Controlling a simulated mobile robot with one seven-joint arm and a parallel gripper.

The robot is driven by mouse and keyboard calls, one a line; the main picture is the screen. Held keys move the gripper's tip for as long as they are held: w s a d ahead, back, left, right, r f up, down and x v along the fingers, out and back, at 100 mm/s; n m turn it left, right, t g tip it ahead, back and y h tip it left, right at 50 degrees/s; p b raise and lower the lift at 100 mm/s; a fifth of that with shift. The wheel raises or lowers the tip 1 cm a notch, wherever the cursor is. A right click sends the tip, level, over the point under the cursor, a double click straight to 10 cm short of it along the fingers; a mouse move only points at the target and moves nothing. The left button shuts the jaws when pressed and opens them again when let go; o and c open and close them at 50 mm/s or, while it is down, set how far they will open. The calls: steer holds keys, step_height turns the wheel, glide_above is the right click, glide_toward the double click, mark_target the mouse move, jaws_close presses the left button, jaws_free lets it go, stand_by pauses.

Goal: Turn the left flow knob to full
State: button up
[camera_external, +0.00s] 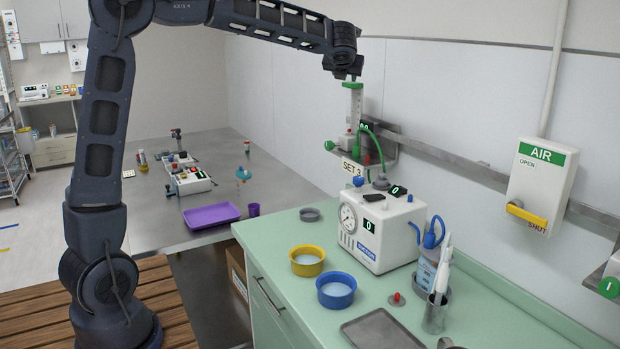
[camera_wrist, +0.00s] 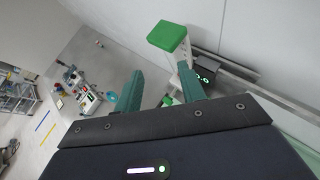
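A flowmeter unit with a clear upright tube (camera_external: 354,105) is mounted on the wall rail, with a green cap (camera_wrist: 167,36) on top. A green knob (camera_external: 330,145) sticks out low on its left side; a small green part, likely this knob, shows between my fingers in the wrist view (camera_wrist: 167,101). The unit's dark display (camera_external: 365,127) shows green digits, seemingly 0. A "SET 3" card (camera_external: 352,168) hangs below. My gripper (camera_external: 346,74) is just above the tube, higher than the knob. Its two green fingers (camera_wrist: 160,70) are apart with nothing held.
A white machine (camera_external: 378,232) with a gauge and green displays stands below on the green counter (camera_external: 270,235). A green hose (camera_external: 379,145) curves down beside the flowmeter. An AIR box (camera_external: 540,185) with a yellow lever is on the wall at right. Yellow (camera_external: 307,260) and blue bowls (camera_external: 336,290) stand in front.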

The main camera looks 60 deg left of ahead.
step_height(320, 180, down, 6)
steer(key=a+n+g+h, duration=0.1)
steer(key=a+n+g, duration=0.2)
steer(key=n+g, duration=0.15)
steer(key=n+g+h, duration=0.3)
steer(key=n+h, duration=0.1)
steer(key=n, duration=0.1)
glide_toward(330, 142)
steer(key=x, duration=0.9)
steer(key=shift+w+a+f, duration=0.1)
steer(key=shift+a+f, duration=0.2)
steer(key=shift+f, duration=0.1)
steer(key=c, duration=0.9)
